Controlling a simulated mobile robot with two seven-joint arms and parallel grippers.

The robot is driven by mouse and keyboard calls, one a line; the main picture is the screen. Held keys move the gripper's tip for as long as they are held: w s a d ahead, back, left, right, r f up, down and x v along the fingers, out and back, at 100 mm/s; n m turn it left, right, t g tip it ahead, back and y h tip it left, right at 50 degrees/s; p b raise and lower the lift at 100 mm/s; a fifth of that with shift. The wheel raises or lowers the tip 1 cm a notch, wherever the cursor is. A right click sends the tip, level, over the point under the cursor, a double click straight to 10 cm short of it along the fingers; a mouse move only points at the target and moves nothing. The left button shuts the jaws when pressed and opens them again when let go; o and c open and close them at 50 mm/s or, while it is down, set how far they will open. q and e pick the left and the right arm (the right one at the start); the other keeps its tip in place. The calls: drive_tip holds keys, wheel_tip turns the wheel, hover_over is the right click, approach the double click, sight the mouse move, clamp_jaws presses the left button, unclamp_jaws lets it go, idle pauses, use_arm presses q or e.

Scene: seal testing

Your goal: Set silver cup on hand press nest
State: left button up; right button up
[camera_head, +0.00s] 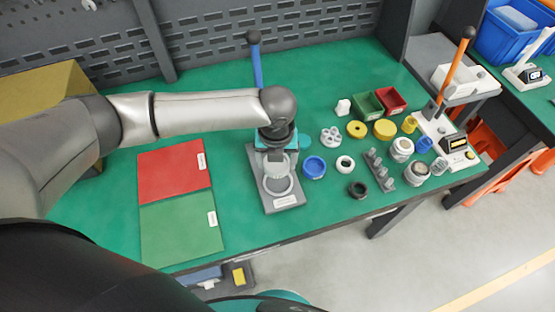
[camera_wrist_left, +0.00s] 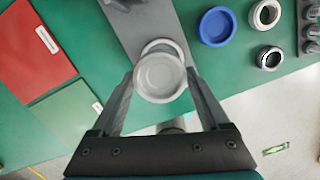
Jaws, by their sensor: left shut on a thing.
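The silver cup (camera_wrist_left: 160,78) is a round, shallow, light-grey piece between the two fingers of my left gripper (camera_wrist_left: 159,80) in the left wrist view. In the head view my left gripper (camera_head: 277,158) is over the hand press, shut on the cup (camera_head: 276,170). The hand press has a grey base plate (camera_head: 287,203) and a blue lever (camera_head: 256,68) with a dark knob. Its pale ring-shaped nest (camera_head: 279,193) shows just in front of and below the cup. The cup partly covers the nest, and I cannot tell whether they touch. My right gripper is not in view.
Red (camera_head: 174,170) and green (camera_head: 182,229) mats lie left of the press. Another press with an orange lever (camera_head: 456,65) stands farther right.

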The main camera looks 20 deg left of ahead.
use_arm(q)
drive_tip(key=m, duration=0.1)
drive_tip(key=f+m, duration=0.1)
drive_tip(key=m, duration=0.2)
drive_tip(key=shift+d+f+h+p, duration=0.15)
drive_tip(key=shift+f+h+p, duration=0.15)
drive_tip(key=b, duration=0.5)
hover_over(278, 182)
drive_tip(key=f, duration=0.4)
drive_tip(key=shift+s+f, duration=0.1)
drive_tip(key=shift+s, duration=0.1)
drive_tip(key=shift+p, duration=0.45)
drive_tip(key=shift+f+b, duration=0.3)
drive_tip(key=shift+f, duration=0.5)
idle(0.8)
drive_tip(key=o, duration=1.3)
drive_tip(key=shift+r+p, duration=2.55)
drive_tip(key=shift+p, duration=0.2)
